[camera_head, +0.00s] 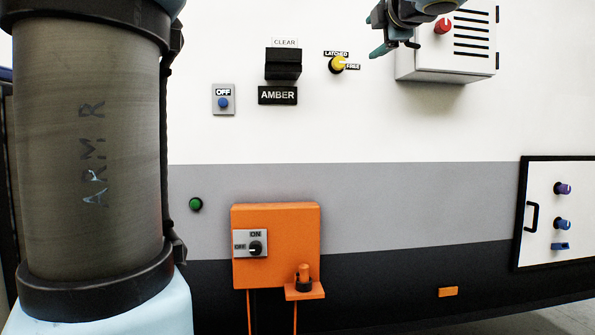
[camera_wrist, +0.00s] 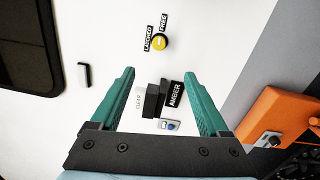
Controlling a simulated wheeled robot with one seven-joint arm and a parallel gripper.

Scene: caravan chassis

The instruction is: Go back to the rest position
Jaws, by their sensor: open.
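My gripper (camera_head: 380,32) is at the top of the head view, left of the white box and in front of the white wall, partly cut off by the frame edge. In the wrist view my gripper (camera_wrist: 165,100) shows two teal fingers spread wide, with nothing between them touching. Beyond the fingers lie the black switch block (camera_wrist: 155,98) marked CLEAR and AMBER and the yellow knob (camera_wrist: 160,42) marked LATCHED and FREE. My arm fills the left of the head view.
A white vented box (camera_head: 440,62) with a red knob (camera_head: 443,26) juts from the wall near my gripper. An orange box (camera_head: 290,225) with a switch sits lower down. A white panel (camera_head: 535,235) with a handle is at right. The wall between is mostly clear.

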